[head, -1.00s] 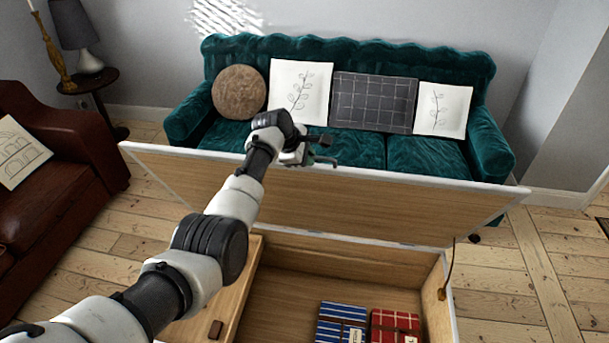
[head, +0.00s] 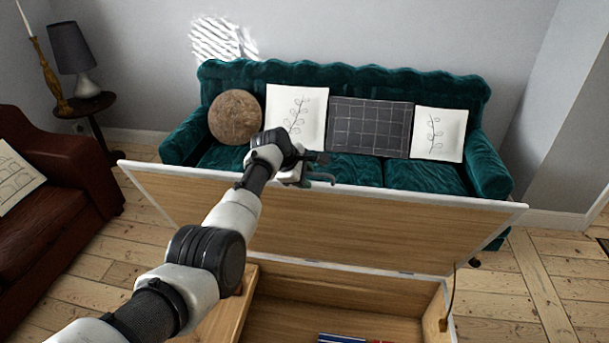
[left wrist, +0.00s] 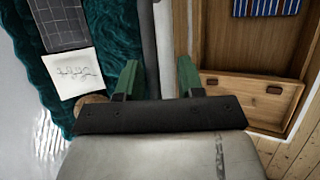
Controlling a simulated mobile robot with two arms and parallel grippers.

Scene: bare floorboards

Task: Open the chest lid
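The chest lid (head: 340,228) is raised and tilted, its wooden inner face toward me and its white-edged rim near the sofa. The chest body (head: 330,273) is open below it, with a wooden interior. My left gripper (head: 325,169) is at the lid's upper edge, left of its middle. In the left wrist view its two green fingers (left wrist: 158,78) are apart, with the lid's edge running between them. I cannot tell whether they touch the lid. The chest interior also shows in the left wrist view (left wrist: 240,52). My right gripper is not in view.
A green sofa (head: 350,169) with several cushions stands close behind the lid. A brown leather armchair (head: 60,195) and a side table (head: 85,104) with a lamp are at left. Floorboards at right are clear.

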